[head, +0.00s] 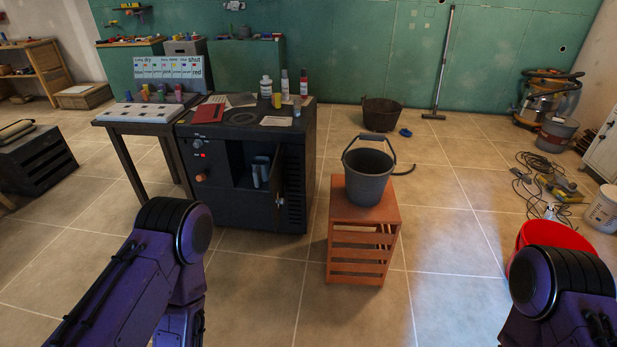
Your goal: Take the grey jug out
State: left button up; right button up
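A black cabinet (222,217) stands left of the middle, with an open compartment in its front. A grey jug-like object (261,168) stands inside the compartment towards its right side; its lower part and details are too small to make out. A narrow dark door (280,190) stands ajar at the right side of the opening. My purple left and right arm links show at the bottom left and bottom right. Neither gripper is in view.
A dark grey bucket (368,175) with a raised handle stands on an orange slatted crate (357,253) right of the cabinet. A table (137,122) adjoins the cabinet's left. A red bucket (553,237) is at right. The tiled floor before the cabinet is clear.

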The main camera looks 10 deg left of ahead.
aim_at(261, 165)
jog(key=u, duration=0.95)
jog(key=i, duration=0.75)
jog(key=u, duration=0.75)
jog(key=i, duration=1.15)
jog(key=z, duration=0.75)
jog(key=i, duration=0.8)
jog(key=z, duration=1.15)
jog(key=i, duration=0.25)
jog(key=z, duration=0.25)
